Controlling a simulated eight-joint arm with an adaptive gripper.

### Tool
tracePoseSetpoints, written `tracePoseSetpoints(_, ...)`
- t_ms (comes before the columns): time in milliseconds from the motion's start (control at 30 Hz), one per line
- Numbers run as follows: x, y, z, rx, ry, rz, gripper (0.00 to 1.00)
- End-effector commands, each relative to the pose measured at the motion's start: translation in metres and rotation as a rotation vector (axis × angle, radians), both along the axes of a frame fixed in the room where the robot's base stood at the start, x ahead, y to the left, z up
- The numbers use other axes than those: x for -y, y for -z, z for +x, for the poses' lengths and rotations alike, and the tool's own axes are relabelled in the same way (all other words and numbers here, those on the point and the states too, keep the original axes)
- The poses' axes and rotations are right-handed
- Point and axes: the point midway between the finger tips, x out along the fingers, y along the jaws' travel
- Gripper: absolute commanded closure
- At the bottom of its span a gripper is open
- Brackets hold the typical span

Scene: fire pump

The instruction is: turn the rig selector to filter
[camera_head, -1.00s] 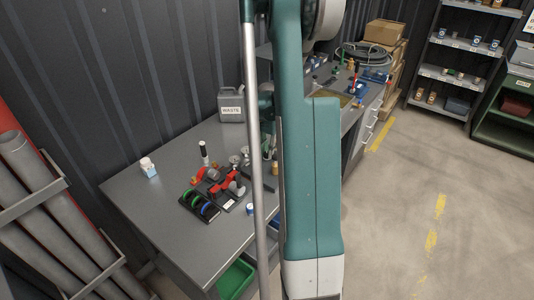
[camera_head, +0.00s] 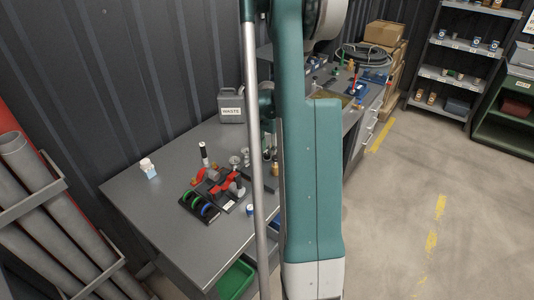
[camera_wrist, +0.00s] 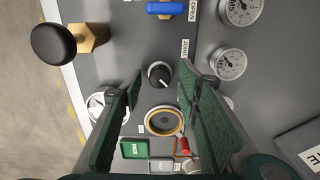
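In the wrist view a small black round knob (camera_wrist: 159,74) with a white pointer line sits on a grey panel; it looks like the rig selector. The pointer slants toward the lower right in the picture. My gripper (camera_wrist: 161,89) is open, its two green-padded fingers on either side of the picture. The knob shows between and just above the fingertips, and neither finger visibly touches it. The small position markings around the knob are not readable. In the head view my own arm hides the gripper and the knob.
The wrist view shows a blue lever (camera_wrist: 166,8), a black-knobbed brass valve (camera_wrist: 53,45), a gauge (camera_wrist: 229,63) and a brass-rimmed round port (camera_wrist: 163,121) close around. In the head view a waste can (camera_head: 231,105) stands at the back of the bench (camera_head: 150,205).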

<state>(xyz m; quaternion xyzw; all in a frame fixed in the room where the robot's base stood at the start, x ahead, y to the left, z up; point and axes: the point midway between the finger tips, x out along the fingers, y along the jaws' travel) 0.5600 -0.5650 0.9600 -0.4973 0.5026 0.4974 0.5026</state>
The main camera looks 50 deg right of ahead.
Motion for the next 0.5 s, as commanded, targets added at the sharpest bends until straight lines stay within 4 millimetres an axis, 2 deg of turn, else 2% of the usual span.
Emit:
tracePoseSetpoints(167, 0.0, -0.02, 0.0, 0.0, 0.0, 0.0, 0.66)
tracePoseSetpoints(500, 0.0, -0.072, 0.0, 0.0, 0.0, 0.0, 0.66)
